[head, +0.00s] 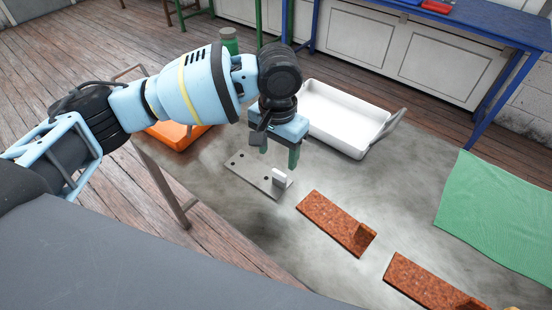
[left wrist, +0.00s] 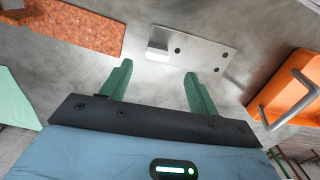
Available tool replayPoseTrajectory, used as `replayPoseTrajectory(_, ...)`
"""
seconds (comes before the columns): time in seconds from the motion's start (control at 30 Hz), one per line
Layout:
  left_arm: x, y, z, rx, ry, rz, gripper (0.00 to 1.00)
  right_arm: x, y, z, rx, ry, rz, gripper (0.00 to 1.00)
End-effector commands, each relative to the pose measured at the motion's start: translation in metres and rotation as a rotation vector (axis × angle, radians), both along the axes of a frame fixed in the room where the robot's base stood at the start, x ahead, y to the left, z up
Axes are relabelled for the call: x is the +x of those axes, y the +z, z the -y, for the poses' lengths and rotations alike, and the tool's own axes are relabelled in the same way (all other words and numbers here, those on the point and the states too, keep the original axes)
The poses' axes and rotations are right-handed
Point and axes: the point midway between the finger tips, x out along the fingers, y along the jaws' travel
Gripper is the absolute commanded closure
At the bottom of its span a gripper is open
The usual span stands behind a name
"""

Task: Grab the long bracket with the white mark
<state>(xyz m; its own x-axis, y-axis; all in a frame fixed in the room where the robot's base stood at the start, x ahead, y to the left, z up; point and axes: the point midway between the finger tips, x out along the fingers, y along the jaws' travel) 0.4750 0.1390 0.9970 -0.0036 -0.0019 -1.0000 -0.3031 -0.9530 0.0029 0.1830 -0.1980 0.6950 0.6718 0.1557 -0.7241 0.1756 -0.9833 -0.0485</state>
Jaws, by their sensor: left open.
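A grey metal bracket (head: 245,171) lies on the table, a flat plate with several dark holes and a short upright end that looks white. In the left wrist view the bracket (left wrist: 200,52) lies beyond the fingertips, its white end (left wrist: 157,52) roughly between their lines. My left gripper (head: 280,156) is above the bracket, open and empty; its green fingers (left wrist: 159,70) point down and do not visibly touch it. My right gripper is not in view.
A white tray (head: 352,141) stands behind, an orange tray (left wrist: 285,100) to the left. A green cloth (head: 500,210) covers the right side.

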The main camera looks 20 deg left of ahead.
Motion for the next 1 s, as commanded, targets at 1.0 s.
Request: replayPoseTrajectory(1.0, -0.003, -0.066, 0.002, 0.002, -0.015, -0.003, 0.39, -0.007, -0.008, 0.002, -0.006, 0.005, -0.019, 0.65)
